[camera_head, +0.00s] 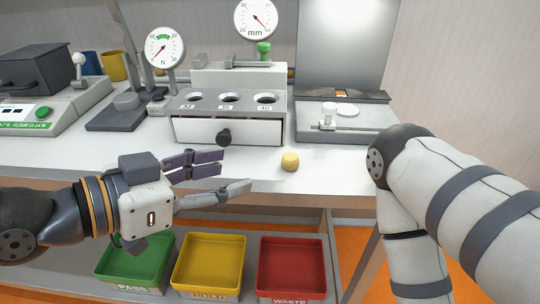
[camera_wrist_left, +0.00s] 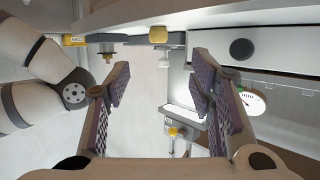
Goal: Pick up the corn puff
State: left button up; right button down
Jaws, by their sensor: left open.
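The corn puff (camera_head: 290,161) is a small yellow, rounded, stubby piece. It sits upright on the white bench top (camera_head: 335,165) near its front edge, right of the drawer's black knob. My left gripper (camera_head: 234,171) is open and empty, left of the corn puff and apart from it, its fingers pointing right. In the left wrist view the corn puff (camera_wrist_left: 157,34) shows at the top middle, beyond the open fingertips (camera_wrist_left: 160,80). My right arm comes in from the right in the head view, but its gripper is out of view.
A sorting box with a drawer (camera_head: 205,131) stands behind and left of the corn puff. A flat device (camera_head: 345,118) stands behind right. Below the bench are green (camera_head: 135,262), yellow (camera_head: 208,262) and red (camera_head: 291,268) bins. The bench around the corn puff is clear.

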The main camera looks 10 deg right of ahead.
pick_arm(q)
send_near(290, 156)
jog(key=shift+f+b+x, duration=0.25)
jog(key=shift+b+x, duration=0.1)
jog(key=shift+x, duration=0.85)
jog(key=x, duration=0.5)
jog(key=shift+w+d+r, duration=0.1)
jog(key=shift+w+d, duration=0.05)
jog(key=shift+d, duration=0.1)
jog(key=c, duration=0.8)
